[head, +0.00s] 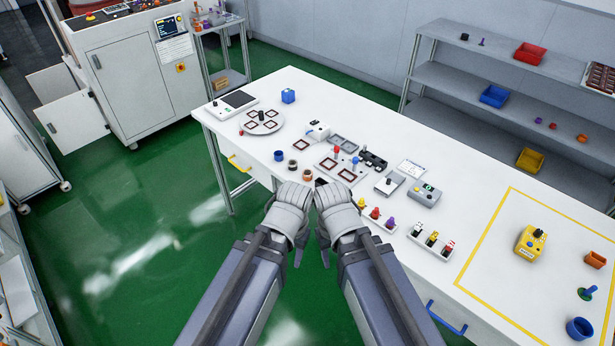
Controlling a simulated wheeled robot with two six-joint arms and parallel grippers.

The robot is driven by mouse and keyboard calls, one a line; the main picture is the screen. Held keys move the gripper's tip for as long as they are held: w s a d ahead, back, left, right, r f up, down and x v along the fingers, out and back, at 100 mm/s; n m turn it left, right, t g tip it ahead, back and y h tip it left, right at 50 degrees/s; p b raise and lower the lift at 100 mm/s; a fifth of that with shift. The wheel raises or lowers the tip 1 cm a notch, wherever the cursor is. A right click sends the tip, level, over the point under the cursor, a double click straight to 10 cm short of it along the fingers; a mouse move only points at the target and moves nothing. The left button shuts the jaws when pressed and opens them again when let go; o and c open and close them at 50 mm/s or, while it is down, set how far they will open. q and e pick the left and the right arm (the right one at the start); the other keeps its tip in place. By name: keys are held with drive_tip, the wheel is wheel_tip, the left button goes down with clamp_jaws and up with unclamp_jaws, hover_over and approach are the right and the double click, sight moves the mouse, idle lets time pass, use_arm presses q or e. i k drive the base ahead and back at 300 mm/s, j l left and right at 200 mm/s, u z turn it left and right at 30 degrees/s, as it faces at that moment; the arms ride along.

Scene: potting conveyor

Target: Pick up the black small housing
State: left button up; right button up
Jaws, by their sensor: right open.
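A small dark piece (321,182) shows at the table's near edge, between and just beyond my two wrists. It may be the black small housing, but my wrists hide part of it and I cannot be sure. My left gripper (298,258) and my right gripper (325,258) are close side by side, pointing down in front of the table edge. The right one is open, and nothing shows in it. The left one's jaws are too hidden to read. Neither gripper visibly touches anything on the table.
The white table (445,267) holds a round disc fixture (246,126), a blue cup (279,155), a black block (373,160), a grey box (424,195) and several coloured knobs. A yellow box (529,243) stands inside a yellow outline. Grey shelves (480,66) with bins stand behind.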

sight(292, 164)
drive_tip(key=i+j+z, duration=0.1)
drive_tip(key=j+z, duration=0.65)
drive_tip(key=j, duration=0.15)
